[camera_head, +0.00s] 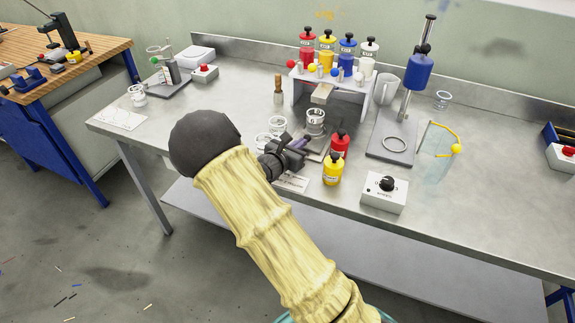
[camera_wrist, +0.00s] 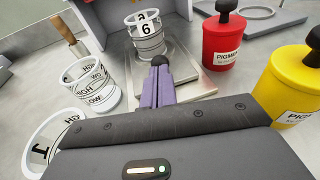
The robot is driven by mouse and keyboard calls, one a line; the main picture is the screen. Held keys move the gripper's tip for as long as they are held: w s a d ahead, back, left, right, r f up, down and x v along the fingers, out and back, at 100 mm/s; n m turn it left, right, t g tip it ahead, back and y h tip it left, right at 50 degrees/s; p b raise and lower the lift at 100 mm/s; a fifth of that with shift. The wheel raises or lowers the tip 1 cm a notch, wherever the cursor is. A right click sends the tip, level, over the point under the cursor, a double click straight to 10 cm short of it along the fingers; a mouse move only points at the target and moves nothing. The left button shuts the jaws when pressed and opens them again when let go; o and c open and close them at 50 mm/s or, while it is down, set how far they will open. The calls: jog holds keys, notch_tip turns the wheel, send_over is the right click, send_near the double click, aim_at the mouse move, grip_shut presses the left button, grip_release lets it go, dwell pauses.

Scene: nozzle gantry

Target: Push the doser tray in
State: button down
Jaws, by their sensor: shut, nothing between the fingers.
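The doser tray (camera_wrist: 185,66) is a flat grey metal plate reaching out from under the gantry (camera_head: 300,92); in the head view part of it (camera_head: 321,144) shows beside my arm. A clear cup marked 6 (camera_wrist: 147,40) stands upright on it; the head view shows this cup (camera_head: 315,122) in front of the gantry. My gripper (camera_wrist: 158,72) is shut and empty, its purple fingers pointing at the tray's near edge. A dark round knob (camera_wrist: 159,60) sits right at the fingertips; whether they touch it I cannot tell. My gripper (camera_head: 305,142) partly hides the tray in the head view.
Red (camera_head: 340,143) and yellow (camera_head: 333,169) pigment bottles stand close right of my gripper. Clear printed cups (camera_wrist: 92,85) stand close left, beside a wooden-handled tool (camera_head: 278,90). A control box with a black knob (camera_head: 384,194) is at the front right.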

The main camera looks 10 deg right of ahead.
jog(key=shift+s+a+r, duration=0.15)
jog(key=shift+s+a, duration=0.1)
jog(key=shift+a, duration=0.1)
jog(key=p+v, duration=0.1)
jog(key=v, duration=1.2)
jog(key=shift+s, duration=0.1)
jog(key=n+p, duration=0.1)
jog(key=r+n+p, duration=0.1)
jog(key=n+p, duration=0.1)
jog(key=n, duration=0.1)
jog(key=shift+d+r+g+y, duration=0.1)
jog(key=shift+r+g+y, duration=0.2)
jog(key=n+p, duration=0.2)
jog(key=n, duration=0.2)
jog(key=r+n+g+y+p, duration=0.1)
jog(key=n+p, duration=0.2)
jog(key=n, duration=0.2)
jog(key=r+n+p, duration=0.1)
jog(key=n+p, duration=0.2)
jog(key=n, duration=0.2)
jog(key=shift+w+d+g+y, duration=0.2)
jog(key=shift+w+g+y, duration=0.1)
jog(key=shift+y, duration=0.1)
